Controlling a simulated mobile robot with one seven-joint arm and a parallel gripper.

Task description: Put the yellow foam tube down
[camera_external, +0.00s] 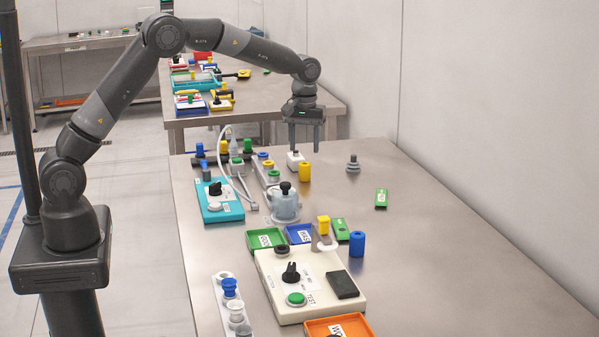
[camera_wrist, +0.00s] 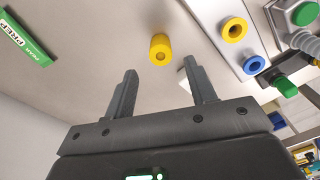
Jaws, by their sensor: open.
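The yellow foam tube (camera_external: 305,172) stands upright on the steel table, right of a small white block with a dark top (camera_external: 295,160). In the wrist view the yellow tube (camera_wrist: 160,49) shows beyond the fingertips, between their lines, with a gap to both. My gripper (camera_external: 305,146) hangs above the table's far part, fingers pointing down and apart, with nothing between them. Its two fingers (camera_wrist: 160,72) also show spread and empty in the wrist view. The tube does not touch the gripper.
A grey stepped piece (camera_external: 353,164) and a green labelled block (camera_external: 381,198) lie to the right. A rack with coloured rings (camera_external: 268,170), a teal box (camera_external: 219,204) and a grey vacuum device (camera_external: 285,205) stand left. The table's right side (camera_external: 450,240) is clear.

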